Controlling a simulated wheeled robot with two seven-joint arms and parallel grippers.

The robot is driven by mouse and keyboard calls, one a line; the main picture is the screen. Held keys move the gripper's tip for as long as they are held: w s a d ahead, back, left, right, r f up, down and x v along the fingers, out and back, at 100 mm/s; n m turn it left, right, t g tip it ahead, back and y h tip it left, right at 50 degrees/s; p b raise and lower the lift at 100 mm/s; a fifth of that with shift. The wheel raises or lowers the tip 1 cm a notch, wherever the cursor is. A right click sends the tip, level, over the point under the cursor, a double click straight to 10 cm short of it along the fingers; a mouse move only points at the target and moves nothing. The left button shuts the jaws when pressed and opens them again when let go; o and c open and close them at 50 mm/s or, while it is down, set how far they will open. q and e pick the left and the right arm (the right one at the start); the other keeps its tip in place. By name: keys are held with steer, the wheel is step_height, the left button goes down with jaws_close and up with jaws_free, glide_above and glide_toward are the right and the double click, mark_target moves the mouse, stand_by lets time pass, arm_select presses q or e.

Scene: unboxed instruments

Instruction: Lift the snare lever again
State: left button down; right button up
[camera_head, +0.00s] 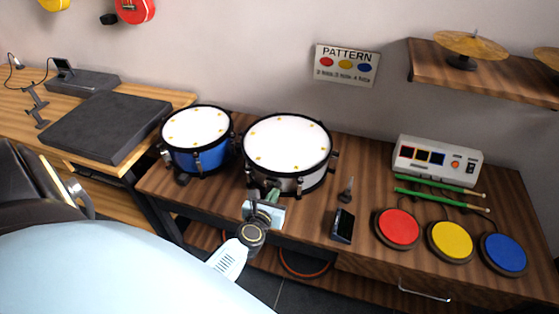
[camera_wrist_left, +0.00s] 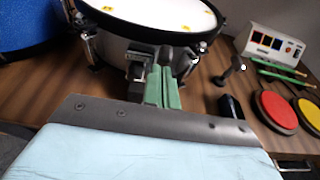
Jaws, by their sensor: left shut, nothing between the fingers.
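The snare drum (camera_head: 287,142) has a white head with yellow marks, a black rim and a silver shell. It stands on the wooden table, and it also shows in the left wrist view (camera_wrist_left: 108,48). The snare lever's dark and silver mechanism (camera_wrist_left: 138,68) is on the front of the shell, just left of my fingers in the wrist view. My left gripper (camera_head: 270,194) is at the drum's front, its green fingers (camera_wrist_left: 163,86) shut together with nothing between them. The fingers partly hide the mechanism, and I cannot tell whether they touch it. My right gripper is not in view.
A blue drum (camera_head: 197,158) stands close left of the snare. To the right are a small dark stand (camera_head: 345,192), a dark box (camera_head: 342,226), red (camera_head: 398,228), yellow (camera_head: 451,241) and blue pads (camera_head: 503,254), green sticks (camera_head: 440,195) and a white module (camera_head: 438,160).

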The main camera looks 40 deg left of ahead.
mark_target(277, 184)
arm_select(q)
steer(key=shift+w+a+r+p, duration=0.25)
steer(key=shift+w+r+p, duration=0.4)
steer(key=shift+r, duration=0.25)
steer(key=shift+w+a+r+p, duration=0.3)
steer(key=shift+w+r, duration=0.2)
steer(key=shift+w, duration=0.3)
steer(key=shift+w+a+r, duration=0.1)
steer(key=shift+w+r, duration=0.1)
steer(key=shift+r, duration=0.15)
steer(key=s, duration=0.1)
steer(key=s+d, duration=0.1)
steer(key=s, duration=0.2)
steer(key=shift+s+d, duration=0.25)
steer(key=shift+d, duration=0.15)
steer(key=s+d+r+p, duration=0.2)
steer(key=s+r+p, duration=0.3)
steer(key=s+r, duration=0.1)
steer(key=shift+d+r+p, duration=0.15)
steer(key=shift+r+p, duration=0.1)
steer(key=shift+p, duration=0.05)
